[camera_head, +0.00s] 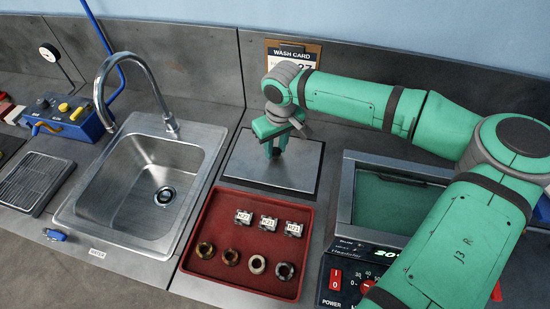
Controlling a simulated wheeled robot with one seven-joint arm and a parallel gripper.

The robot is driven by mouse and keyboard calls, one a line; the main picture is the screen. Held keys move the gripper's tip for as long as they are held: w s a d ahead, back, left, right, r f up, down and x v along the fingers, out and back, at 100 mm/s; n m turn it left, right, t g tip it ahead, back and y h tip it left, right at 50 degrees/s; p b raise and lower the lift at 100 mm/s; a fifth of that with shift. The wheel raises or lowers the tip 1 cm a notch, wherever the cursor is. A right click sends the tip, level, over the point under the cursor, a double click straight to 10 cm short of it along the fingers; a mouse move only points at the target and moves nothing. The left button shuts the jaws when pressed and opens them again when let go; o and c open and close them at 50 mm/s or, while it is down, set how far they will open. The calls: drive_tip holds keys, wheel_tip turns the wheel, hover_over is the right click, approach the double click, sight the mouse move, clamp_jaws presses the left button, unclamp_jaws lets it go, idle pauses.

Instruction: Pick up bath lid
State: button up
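The bath lid (248,164), a flat grey metal plate with a dark edge, lies on the bench between the sink and the open bath. My gripper (277,151) points down over the lid's middle, with its fingertips at or just above the surface. The fingers look close together, but any knob or handle between them is hidden, so I cannot tell whether they hold it. The bath (385,205), a steel-rimmed tank with greenish content, is uncovered at the right, partly hidden by my arm.
A red tray (240,275) with several rings and small labelled blocks sits in front of the lid. A steel sink (140,190) with a tall tap is to the left. A card reading "WASH CARD" (292,50) stands behind. A heater panel (345,280) fronts the bath.

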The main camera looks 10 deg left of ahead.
sight(276, 151)
clamp_jaws()
wheel_tip(276, 151, up, 14)
drive_tip(key=shift+f, duration=0.25)
idle(0.8)
drive_tip(key=shift+w, duration=0.1)
